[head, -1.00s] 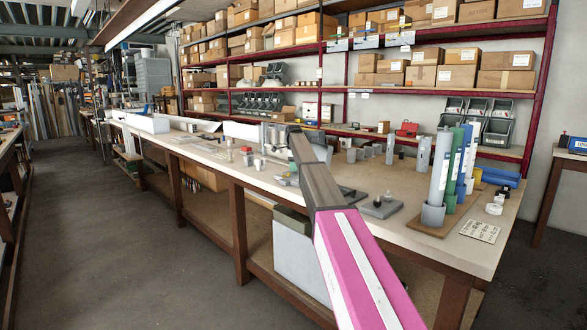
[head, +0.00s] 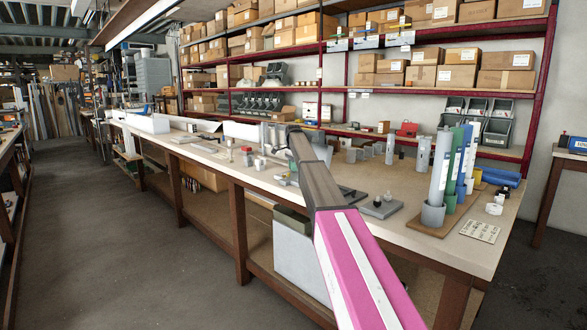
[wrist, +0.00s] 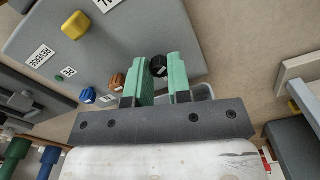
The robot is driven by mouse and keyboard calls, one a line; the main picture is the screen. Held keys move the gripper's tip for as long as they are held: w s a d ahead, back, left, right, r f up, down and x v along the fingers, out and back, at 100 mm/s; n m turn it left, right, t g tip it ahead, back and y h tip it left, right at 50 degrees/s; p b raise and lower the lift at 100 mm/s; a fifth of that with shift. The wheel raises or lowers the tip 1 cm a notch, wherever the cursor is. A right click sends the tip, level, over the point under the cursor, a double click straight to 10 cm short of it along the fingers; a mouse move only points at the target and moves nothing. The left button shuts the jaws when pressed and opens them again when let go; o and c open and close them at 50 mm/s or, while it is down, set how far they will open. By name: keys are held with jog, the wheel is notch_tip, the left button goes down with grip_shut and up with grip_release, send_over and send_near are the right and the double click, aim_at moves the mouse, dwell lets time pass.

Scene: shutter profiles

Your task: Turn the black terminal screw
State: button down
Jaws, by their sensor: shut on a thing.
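My gripper (wrist: 163,85) has two green fingers and is shut on the black terminal screw (wrist: 158,66), which sits between the fingertips in the wrist view. The screw is at the edge of a grey panel (wrist: 130,30). A brown knob (wrist: 117,82) and a blue knob (wrist: 88,95) sit on the panel to the left of the fingers. A yellow knob (wrist: 75,25) is farther off at the upper left. In the head view my arm hides the gripper and the screw.
The panel bears white labels (wrist: 39,56) and a small green part (wrist: 58,77). In the head view the long workbench (head: 450,245) holds grey blocks, upright tubes (head: 440,165) and a small base with a black knob (head: 380,207). Shelves with boxes stand behind.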

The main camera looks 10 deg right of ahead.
jog(key=n, duration=1.3)
jog(key=shift+n, duration=0.4)
jog(key=n, duration=1.3)
jog(key=shift+n, duration=0.3)
jog(key=c, duration=1.1)
grip_release()
jog(key=shift+o, duration=0.2)
